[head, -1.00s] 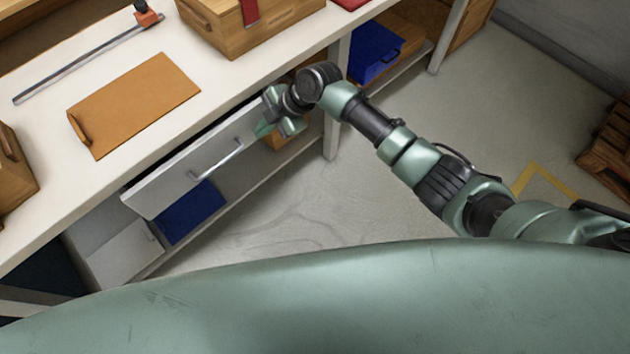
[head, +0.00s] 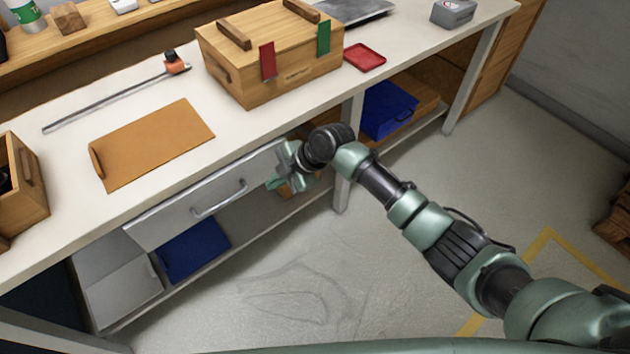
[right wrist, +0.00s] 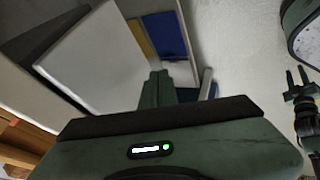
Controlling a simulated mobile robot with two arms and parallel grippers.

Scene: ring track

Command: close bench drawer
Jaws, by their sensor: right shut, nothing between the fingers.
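The bench drawer's light grey front (head: 165,222), with a bar handle (head: 219,198), sits under the bench top in the head view. Its top edge lies close to the bench edge, with only a thin dark gap. My right gripper (head: 278,181) is shut and empty at the right end of the drawer front; I cannot tell whether it touches. In the right wrist view its closed fingers (right wrist: 157,88) point toward the pale panel side. My left gripper (right wrist: 298,82) shows small at the right edge of that view, its fingers apart, away from the drawer.
The bench top (head: 60,190) holds a wooden chest (head: 275,75), a brown board (head: 150,143), a bar clamp (head: 110,95) and a red tray (head: 364,57). Below are a blue bin (head: 192,250) and another blue bin (head: 388,110). The floor (head: 320,260) in front is clear.

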